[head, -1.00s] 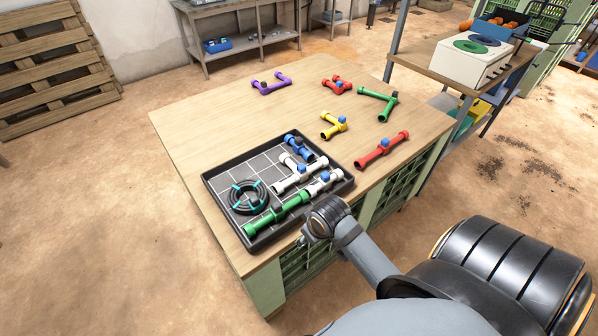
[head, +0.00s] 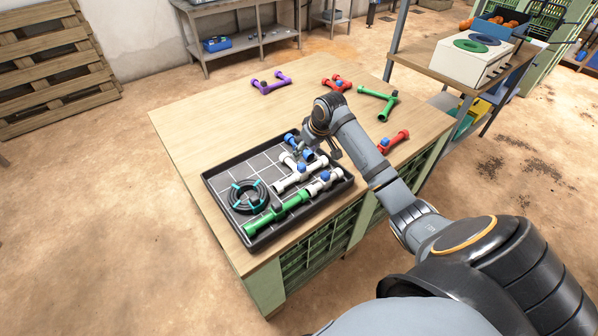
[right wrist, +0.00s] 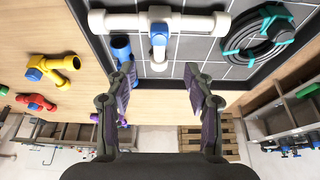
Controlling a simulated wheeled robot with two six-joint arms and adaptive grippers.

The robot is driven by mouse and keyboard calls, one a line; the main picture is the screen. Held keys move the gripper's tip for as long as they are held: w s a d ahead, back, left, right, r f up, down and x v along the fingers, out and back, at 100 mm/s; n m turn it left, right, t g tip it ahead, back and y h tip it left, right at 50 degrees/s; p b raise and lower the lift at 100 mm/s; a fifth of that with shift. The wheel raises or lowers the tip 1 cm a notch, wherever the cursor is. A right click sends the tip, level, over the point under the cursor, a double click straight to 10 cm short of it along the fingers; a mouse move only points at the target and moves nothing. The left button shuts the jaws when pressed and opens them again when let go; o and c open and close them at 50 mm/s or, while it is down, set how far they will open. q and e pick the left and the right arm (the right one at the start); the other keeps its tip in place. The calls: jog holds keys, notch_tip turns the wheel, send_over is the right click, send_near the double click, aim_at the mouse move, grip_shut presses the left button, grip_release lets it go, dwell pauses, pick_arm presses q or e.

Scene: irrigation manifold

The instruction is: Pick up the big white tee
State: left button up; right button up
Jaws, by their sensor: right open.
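The big white tee (head: 289,184) lies in the black tray (head: 222,222), with a blue part at its middle. In the right wrist view the tee (right wrist: 190,22) lies across the top, its branch pointing down the picture toward my gripper. My right gripper (head: 318,150) is over the tray's far side, near the tee's branch end and the blue fitting. In the right wrist view my right gripper (right wrist: 160,82) is open and empty, its fingers apart on either side of the branch's line and short of the tee. My left gripper is not in view.
A blue fitting (right wrist: 121,48) lies close beside the branch. A black coil (head: 247,196) with teal clips and a green pipe (head: 275,213) joined to a white fitting share the tray. Purple (head: 271,83), red and green fittings lie on the bare tabletop behind.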

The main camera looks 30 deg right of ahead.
aim_at(301, 164)
jog(key=x, duration=0.8)
jog(key=shift+s+d+f+p, duration=0.1)
jog(key=shift+s+f+p, duration=0.2)
jog(key=shift+w+f, duration=0.2)
jog(key=shift+f, duration=0.15)
grip_shut()
